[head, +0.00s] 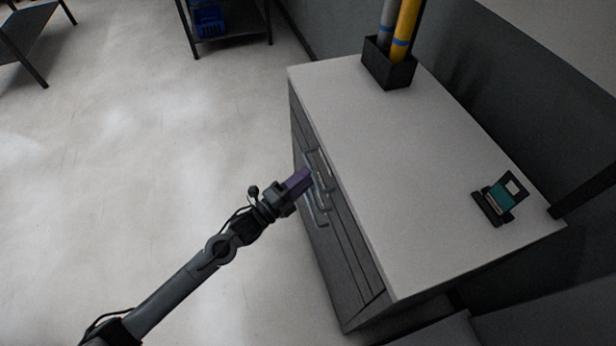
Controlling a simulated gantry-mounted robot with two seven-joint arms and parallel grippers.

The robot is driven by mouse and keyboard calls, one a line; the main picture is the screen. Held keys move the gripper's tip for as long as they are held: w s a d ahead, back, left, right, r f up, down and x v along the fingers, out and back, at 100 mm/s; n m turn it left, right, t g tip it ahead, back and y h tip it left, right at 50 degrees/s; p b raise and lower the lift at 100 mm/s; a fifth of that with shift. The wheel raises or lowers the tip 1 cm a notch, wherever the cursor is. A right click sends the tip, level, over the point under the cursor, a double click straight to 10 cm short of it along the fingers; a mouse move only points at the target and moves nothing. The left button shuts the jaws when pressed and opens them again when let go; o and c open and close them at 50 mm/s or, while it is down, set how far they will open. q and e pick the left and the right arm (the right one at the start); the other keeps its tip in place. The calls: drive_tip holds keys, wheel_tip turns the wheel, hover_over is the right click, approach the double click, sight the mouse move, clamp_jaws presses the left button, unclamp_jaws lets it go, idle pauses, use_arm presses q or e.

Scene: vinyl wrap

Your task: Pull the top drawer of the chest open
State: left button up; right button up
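The chest (335,250) stands on the right with a pale flat top and a dark drawer front facing left. Pale bar handles (317,214) show on its front, one above another. The top drawer looks closed, flush with the front as far as I can see. My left gripper (301,179), with purple fingers, is at the front beside the upper handle (325,172) and covers part of it. I cannot tell whether the fingers touch or surround the handle, or how far apart they are. My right gripper is out of view.
On the chest top (400,160) stand a black holder (388,70) with grey and yellow rolls and a small black and teal item (497,198). A dark wall is behind. A shelf with a blue bin (209,22) stands far back. The floor left of the chest is clear.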

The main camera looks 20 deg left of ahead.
use_arm(q)
drive_tip(key=shift+x, duration=1)
drive_tip(key=shift+c, duration=0.3)
clamp_jaws()
